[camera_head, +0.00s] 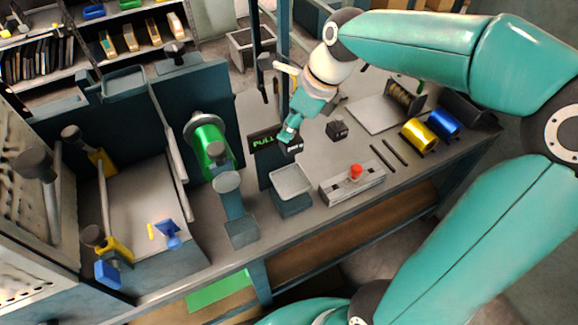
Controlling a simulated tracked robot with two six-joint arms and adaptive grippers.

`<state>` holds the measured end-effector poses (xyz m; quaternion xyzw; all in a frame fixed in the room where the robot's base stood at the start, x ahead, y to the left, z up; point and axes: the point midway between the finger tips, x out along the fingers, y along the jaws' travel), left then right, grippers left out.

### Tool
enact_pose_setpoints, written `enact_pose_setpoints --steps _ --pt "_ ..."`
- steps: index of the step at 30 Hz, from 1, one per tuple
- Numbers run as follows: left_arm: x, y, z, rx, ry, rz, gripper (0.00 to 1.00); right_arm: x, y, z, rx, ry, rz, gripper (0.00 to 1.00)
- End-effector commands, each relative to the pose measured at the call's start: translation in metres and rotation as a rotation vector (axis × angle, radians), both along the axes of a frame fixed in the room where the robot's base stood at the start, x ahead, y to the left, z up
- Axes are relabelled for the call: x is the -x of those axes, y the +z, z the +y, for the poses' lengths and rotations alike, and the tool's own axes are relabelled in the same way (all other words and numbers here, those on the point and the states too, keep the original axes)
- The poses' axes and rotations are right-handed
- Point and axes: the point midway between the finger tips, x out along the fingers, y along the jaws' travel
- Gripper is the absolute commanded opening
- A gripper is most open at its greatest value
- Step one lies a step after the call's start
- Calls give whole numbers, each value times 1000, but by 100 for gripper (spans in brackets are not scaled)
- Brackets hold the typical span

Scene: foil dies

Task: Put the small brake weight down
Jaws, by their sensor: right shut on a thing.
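My right gripper (288,134) reaches down over the workbench, shut on a small dark block with pale marks, which looks like the small brake weight (295,146). The weight is behind a grey square pan (291,179) on a teal block; I cannot tell whether it touches anything below. Another dark weight (337,130) sits on the bench to the right of the gripper. My left gripper is out of view.
A green roll (209,146) stands on a holder at left. A grey box with a red button (355,172) is right of the pan. Yellow (419,135) and blue (443,123) spools lie at the right. Two dark rods (383,157) lie before them.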

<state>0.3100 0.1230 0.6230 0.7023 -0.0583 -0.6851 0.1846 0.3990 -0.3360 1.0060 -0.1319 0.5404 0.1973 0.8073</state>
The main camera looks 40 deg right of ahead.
Motion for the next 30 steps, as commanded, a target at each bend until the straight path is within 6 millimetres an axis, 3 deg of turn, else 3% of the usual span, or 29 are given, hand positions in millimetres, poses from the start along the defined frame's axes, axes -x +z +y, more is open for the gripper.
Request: enact_pose_setpoints --steps 3,9,17,24,30 --pt "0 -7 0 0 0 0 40 0 -34 0 -3 -2 4 0" --pt "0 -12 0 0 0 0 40 0 -72 0 0 -1 0 0" --pt "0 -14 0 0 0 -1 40 0 -91 0 -1 -1 -1 0" --pt "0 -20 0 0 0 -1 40 0 -122 -1 -1 -1 -1 0" --pt "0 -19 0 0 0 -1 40 0 -126 -1 1 -1 -3 0"
